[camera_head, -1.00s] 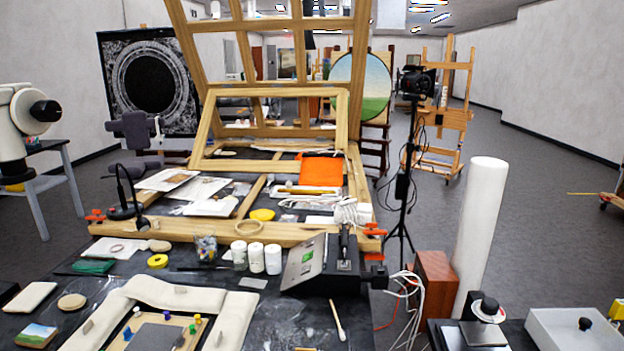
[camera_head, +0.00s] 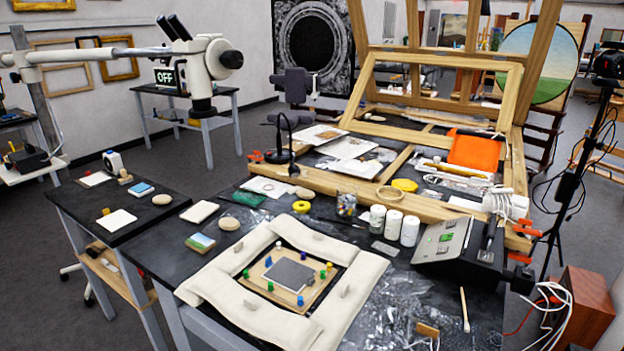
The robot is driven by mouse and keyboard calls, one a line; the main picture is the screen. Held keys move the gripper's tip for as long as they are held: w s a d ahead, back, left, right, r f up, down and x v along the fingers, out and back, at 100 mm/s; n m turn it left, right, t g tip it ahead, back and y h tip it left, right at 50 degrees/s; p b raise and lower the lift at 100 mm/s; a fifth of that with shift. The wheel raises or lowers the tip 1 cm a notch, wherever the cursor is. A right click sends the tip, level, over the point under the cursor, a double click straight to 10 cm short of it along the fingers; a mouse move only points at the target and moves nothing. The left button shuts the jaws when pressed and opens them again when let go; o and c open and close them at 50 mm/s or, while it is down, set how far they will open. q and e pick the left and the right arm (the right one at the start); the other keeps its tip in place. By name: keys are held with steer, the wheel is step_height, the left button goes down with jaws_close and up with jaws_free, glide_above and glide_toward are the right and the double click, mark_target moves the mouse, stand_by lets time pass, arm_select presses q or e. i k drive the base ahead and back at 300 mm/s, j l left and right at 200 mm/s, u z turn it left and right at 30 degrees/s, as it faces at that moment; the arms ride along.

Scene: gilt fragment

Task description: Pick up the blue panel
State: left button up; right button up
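A small blue panel (camera_head: 141,188) with a pale edge lies flat on the dark side table (camera_head: 90,222) at the left. Pale tiles and small blocks lie around it, apart from it. A small painted panel (camera_head: 201,242) with blue and green on its face lies on the main table's left part. Neither of my grippers is in view, and nothing is seen touching the blue panel.
The main table (camera_head: 388,306) holds a padded cream frame (camera_head: 225,290) around a board with a grey plate (camera_head: 288,274) and coloured pegs. White jars (camera_head: 393,225) and a control box (camera_head: 442,240) stand right. A microscope (camera_head: 205,70) overhangs the left side.

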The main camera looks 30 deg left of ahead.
mark_target(200, 243)
steer(key=u, duration=1.6)
steer(key=i+j+z, duration=0.4)
steer(key=i, duration=0.05)
